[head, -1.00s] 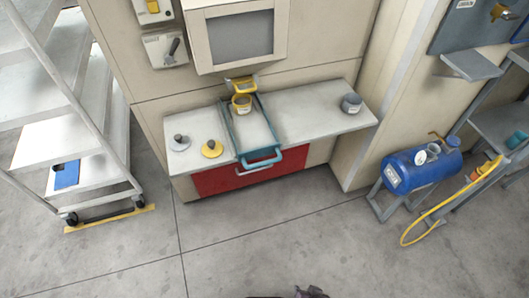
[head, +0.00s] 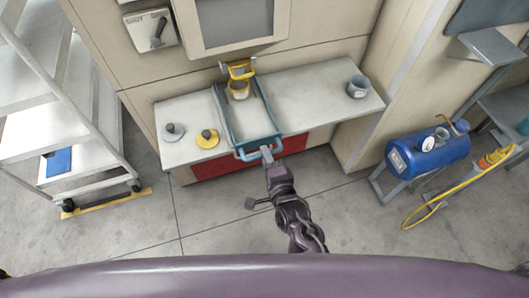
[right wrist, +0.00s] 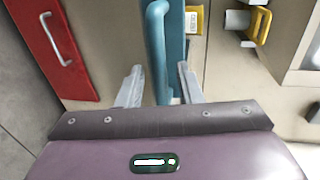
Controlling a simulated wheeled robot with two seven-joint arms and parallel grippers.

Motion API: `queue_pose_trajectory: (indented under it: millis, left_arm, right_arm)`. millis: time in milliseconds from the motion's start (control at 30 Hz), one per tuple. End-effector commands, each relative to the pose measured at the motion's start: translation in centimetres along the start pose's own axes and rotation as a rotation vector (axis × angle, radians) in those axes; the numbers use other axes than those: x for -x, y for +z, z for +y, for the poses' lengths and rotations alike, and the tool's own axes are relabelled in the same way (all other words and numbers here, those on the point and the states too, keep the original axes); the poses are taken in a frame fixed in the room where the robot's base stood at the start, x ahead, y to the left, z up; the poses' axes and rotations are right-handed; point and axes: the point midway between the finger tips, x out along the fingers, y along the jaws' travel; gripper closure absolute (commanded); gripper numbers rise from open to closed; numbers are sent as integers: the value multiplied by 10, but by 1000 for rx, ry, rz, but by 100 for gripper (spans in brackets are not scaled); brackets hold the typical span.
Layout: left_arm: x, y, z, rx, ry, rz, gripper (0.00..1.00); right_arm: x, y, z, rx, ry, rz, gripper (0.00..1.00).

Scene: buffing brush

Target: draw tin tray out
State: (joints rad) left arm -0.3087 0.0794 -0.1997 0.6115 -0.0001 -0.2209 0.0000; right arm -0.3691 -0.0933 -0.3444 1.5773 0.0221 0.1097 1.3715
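The teal tin tray (head: 263,109) lies on the pale counter, with its looped handle (head: 247,153) at the counter's front edge. A yellow tin (head: 238,90) stands at its back end, under a yellow bracket (head: 240,68). My right gripper (head: 267,153) is at the handle in the head view and hides part of it. In the right wrist view, its two pale fingers (right wrist: 160,75) are apart, with the teal handle (right wrist: 156,38) running between them. A gap shows beside the handle, so I see no closed grip. My left gripper is out of view.
Two round knobbed pieces, grey (head: 173,132) and yellow (head: 207,138), sit left of the tray. A grey cup (head: 357,87) stands at the right. A red panel (head: 205,168) is below the counter.

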Motion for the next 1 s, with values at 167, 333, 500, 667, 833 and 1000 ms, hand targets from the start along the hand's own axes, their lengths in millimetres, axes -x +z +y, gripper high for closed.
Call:
queue_pose_trajectory:
  millis: [167,333,500,667,833,1000]
  left_arm:
    - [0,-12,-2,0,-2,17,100]
    - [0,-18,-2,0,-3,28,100]
    - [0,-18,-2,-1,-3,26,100]
    - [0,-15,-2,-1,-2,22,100]
    - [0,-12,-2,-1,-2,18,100]
    - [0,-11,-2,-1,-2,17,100]
  right_arm:
    - [-16,0,0,0,0,-1,67]
    - [-19,0,1,0,2,-1,67]
    - [-19,0,1,0,2,-1,71]
    - [-19,0,1,0,2,-1,92]
    - [-19,0,1,1,2,-1,100]
    - [-18,0,1,1,2,-1,100]
